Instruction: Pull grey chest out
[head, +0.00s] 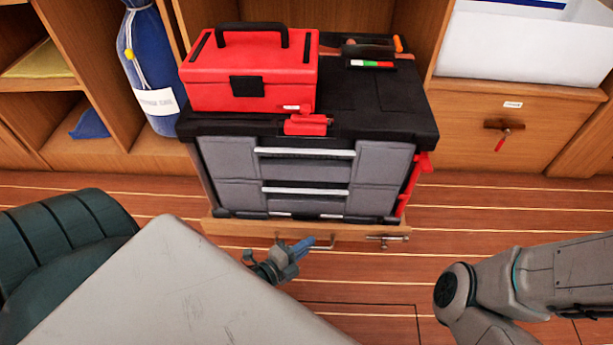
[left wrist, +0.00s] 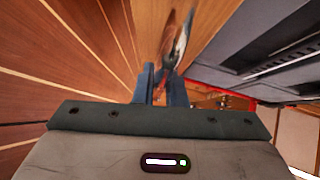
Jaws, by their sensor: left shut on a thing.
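The grey chest (head: 308,170) is a tool chest with grey drawers, pale bar handles and a black top. It stands in a wooden cabinet bay on a low wooden drawer or base (head: 225,228). A metal bar handle (head: 327,246) is on the front of that base. My left gripper (head: 303,246) is at this handle, low in front of the chest. In the left wrist view its blue fingers (left wrist: 166,88) are closed around a metal piece (left wrist: 176,48), seemingly that handle. The exact contact is partly hidden. My right gripper is out of view.
A metal latch (head: 387,240) is on the base's right front. A blue bag (head: 150,70) stands left; a drawer with a red-tagged key (head: 500,140) is right. The plank floor (head: 370,295) in front is free.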

